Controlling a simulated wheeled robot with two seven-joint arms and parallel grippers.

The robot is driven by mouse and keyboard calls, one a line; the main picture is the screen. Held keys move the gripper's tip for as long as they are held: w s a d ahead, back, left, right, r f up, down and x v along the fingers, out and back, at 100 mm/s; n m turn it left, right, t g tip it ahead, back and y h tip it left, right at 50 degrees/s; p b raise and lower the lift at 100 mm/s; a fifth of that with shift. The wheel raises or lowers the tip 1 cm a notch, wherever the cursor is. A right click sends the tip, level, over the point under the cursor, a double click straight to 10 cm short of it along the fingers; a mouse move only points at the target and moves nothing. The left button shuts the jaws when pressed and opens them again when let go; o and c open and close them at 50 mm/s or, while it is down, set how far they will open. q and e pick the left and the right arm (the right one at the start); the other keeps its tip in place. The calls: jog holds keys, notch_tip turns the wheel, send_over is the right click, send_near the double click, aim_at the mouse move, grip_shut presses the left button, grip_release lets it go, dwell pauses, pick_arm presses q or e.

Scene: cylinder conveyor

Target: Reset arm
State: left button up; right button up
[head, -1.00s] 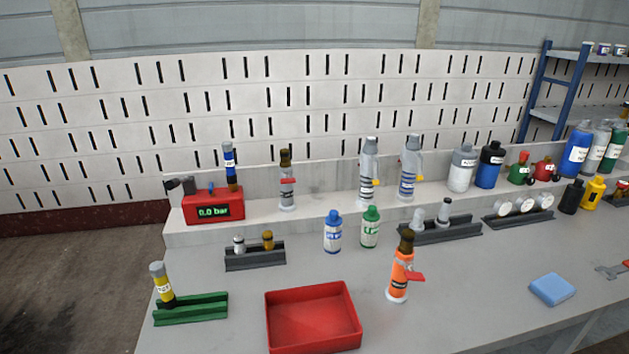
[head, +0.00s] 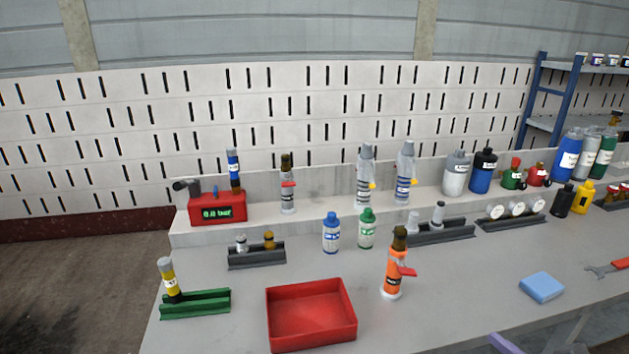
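Neither of my grippers can be made out in the head view. A small purple piece (head: 506,344) shows at the bottom edge, right of centre; I cannot tell what it belongs to. On the workbench (head: 450,300), an orange cylinder (head: 393,275) with a dark top and red lever stands upright right of an empty red tray (head: 311,315). A yellow cylinder (head: 170,281) with a grey cap leans slightly at a green rack (head: 196,304) on the left.
A red gauge box (head: 217,209) with a blue cylinder stands on the raised ledge. Grey cylinders (head: 365,180) and several bottles (head: 483,172) line it. Blue-capped (head: 331,235) and green-capped bottles (head: 367,230), dark racks (head: 256,256), a blue sponge (head: 541,287) and a wrench (head: 607,268) are on the bench.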

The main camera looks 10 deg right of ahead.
jog(key=s+d+f+m+g+h, duration=0.35)
jog(key=d+f+m, duration=0.25)
jog(key=f+m, duration=0.45)
jog(key=s+d+f+m+g+h, duration=0.2)
jog(key=s+d+f+m+h, duration=0.25)
jog(key=f+m, duration=0.55)
jog(key=s+d+f+m+g+h, duration=0.1)
jog(key=s+d+f+m+g, duration=0.3)
jog(key=s, duration=0.4)
jog(key=s+d+f+m+g+h, duration=0.1)
jog(key=s+d+f+m+g, duration=0.2)
jog(key=s+m, duration=0.4)
jog(key=s+d+f+m+g+h, duration=0.15)
jog(key=s+f+m+g, duration=0.3)
jog(key=s, duration=0.45)
pick_arm(q)
jog(key=shift+s+r+p, duration=0.15)
jog(key=shift+r+p, duration=0.5)
pick_arm(e)
jog(key=s+a+f+m+y, duration=0.1)
jog(key=a+f+y, duration=0.1)
jog(key=a, duration=1)
jog(key=s+a+f+m+y, duration=0.1)
jog(key=a+f, duration=0.4)
jog(key=a, duration=0.7)
jog(key=shift+s+y, duration=0.8)
jog(key=shift+y, duration=0.45)
